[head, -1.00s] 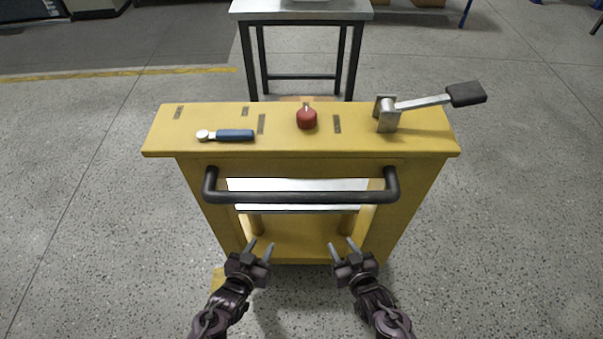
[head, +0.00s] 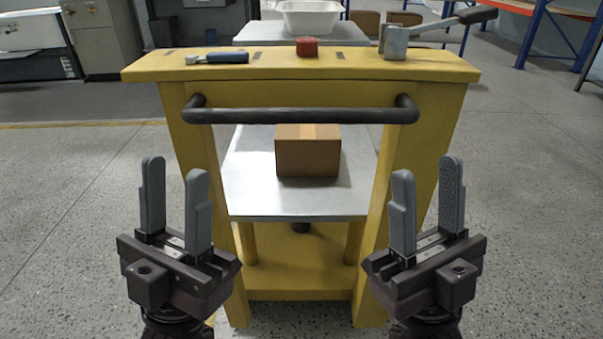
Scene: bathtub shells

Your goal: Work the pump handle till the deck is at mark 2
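The pump handle (head: 468,18) is a grey lever with a thick grip, rising to the right from a metal bracket (head: 394,42) at the right end of the yellow console top. The deck (head: 250,197) is a grey plate seen through the yellow frame, below the black bar. A brown box (head: 308,151) sits on it. I cannot make out any mark numbers. My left gripper (head: 175,195) is open and empty in front of the frame's left leg. My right gripper (head: 428,197) is open and empty in front of the right leg, well below the handle.
A black push bar (head: 300,115) crosses the console front. A red knob (head: 306,46) and a blue-handled lever (head: 222,57) are on the yellow top (head: 150,65). Behind stands a grey table (head: 262,33) with a white tub (head: 309,18). Floor is clear at both sides.

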